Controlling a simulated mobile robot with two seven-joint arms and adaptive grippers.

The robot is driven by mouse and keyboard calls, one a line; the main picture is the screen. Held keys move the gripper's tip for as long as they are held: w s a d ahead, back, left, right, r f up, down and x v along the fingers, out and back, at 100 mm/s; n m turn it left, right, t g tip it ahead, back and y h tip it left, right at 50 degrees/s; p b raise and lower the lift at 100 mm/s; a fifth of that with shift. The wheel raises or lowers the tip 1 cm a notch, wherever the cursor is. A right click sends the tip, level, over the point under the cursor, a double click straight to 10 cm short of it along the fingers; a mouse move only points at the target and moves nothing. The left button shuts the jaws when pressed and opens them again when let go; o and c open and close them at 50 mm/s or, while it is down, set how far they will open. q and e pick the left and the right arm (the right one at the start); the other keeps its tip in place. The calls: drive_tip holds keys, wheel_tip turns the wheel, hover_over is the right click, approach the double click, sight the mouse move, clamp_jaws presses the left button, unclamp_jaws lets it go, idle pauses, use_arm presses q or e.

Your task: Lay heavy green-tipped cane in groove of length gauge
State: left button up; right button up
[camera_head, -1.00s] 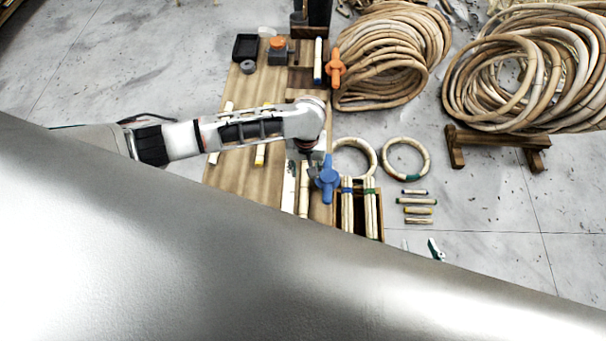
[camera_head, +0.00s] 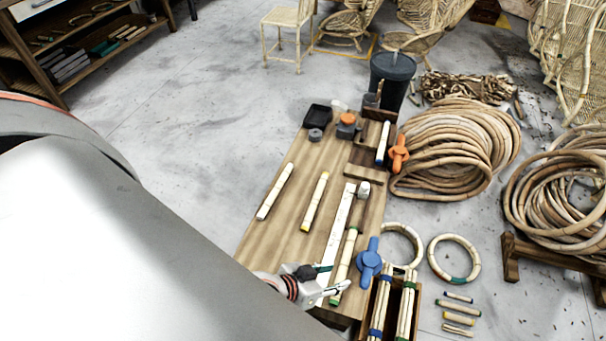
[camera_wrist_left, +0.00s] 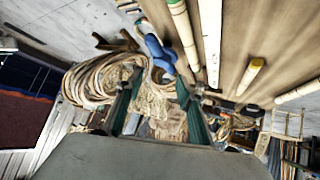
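The green-tipped cane (camera_head: 347,254) lies along the right side of the white scale of the length gauge (camera_head: 338,226), roughly parallel to it. I cannot tell whether it is fully down in the groove. The blue clamp (camera_head: 369,260) stands just right of the cane. My left gripper (camera_head: 338,290) is at the near end of the bench, close to the cane's near green tip. In the left wrist view its fingers (camera_wrist_left: 155,108) are apart with nothing between them, and the cane (camera_wrist_left: 183,32) and white scale (camera_wrist_left: 211,35) lie beyond them. My right gripper is out of view.
A yellow-tipped cane (camera_head: 315,202) and a blue-tipped cane (camera_head: 275,192) lie left on the bench (camera_head: 265,236). An orange clamp (camera_head: 398,154) stands at the back. A crate (camera_head: 417,307) of bundled canes is right of the gauge. Rattan coils (camera_head: 455,150) lie beyond.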

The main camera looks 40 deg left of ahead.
use_arm(q)
drive_tip(key=s+a+r+m+t+y, duration=0.1)
drive_tip(key=s+a+r+m, duration=0.1)
drive_tip(key=a, duration=0.5)
drive_tip(key=shift+s+a+t+y, duration=0.15)
drive_tip(key=shift+s+t+y, duration=0.25)
drive_tip(key=shift+s, duration=0.35)
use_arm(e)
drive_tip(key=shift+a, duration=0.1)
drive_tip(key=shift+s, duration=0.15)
